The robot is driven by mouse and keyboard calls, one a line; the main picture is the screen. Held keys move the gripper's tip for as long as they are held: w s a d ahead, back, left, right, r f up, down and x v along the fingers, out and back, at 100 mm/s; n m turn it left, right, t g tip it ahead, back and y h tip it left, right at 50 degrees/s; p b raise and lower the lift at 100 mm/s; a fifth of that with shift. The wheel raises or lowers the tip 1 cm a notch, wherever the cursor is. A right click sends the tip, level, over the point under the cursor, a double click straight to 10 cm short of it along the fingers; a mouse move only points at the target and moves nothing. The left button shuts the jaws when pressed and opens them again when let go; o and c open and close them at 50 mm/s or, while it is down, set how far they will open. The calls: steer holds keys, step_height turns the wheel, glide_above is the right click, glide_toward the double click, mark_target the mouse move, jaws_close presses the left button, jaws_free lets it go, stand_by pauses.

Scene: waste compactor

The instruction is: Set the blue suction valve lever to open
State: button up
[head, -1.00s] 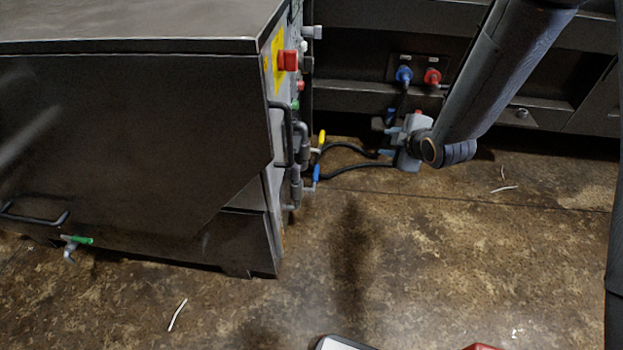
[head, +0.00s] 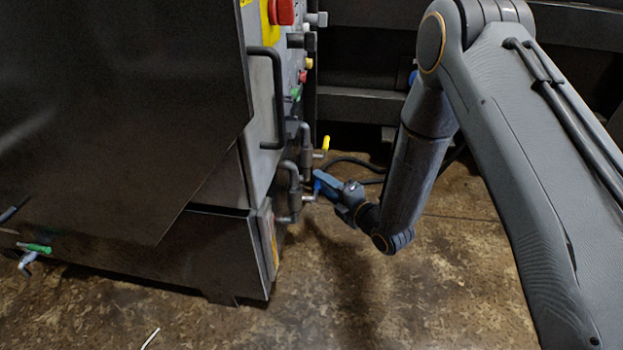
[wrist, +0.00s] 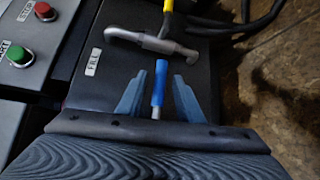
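The blue suction valve lever (wrist: 160,84) stands between my gripper's two blue fingers in the wrist view. In the head view, the lever's blue tip (head: 316,186) shows at the low pipework on the machine's side. My gripper (wrist: 158,97) is open, with one finger on each side of the lever and a narrow gap showing on both sides. In the head view my gripper (head: 322,179) reaches the lever from the right. The valve body under the lever is mostly hidden by my gripper in the wrist view.
A yellow-handled valve (head: 325,143) sits just above and behind; its grey pipe (wrist: 150,40) lies beyond my fingertips. Black hoses (head: 360,163) run behind my gripper. Floor to the right is open.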

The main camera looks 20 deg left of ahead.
steer(key=b+x, duration=0.2)
steer(key=x, duration=0.4)
steer(key=shift+w, duration=0.1)
jaws_close()
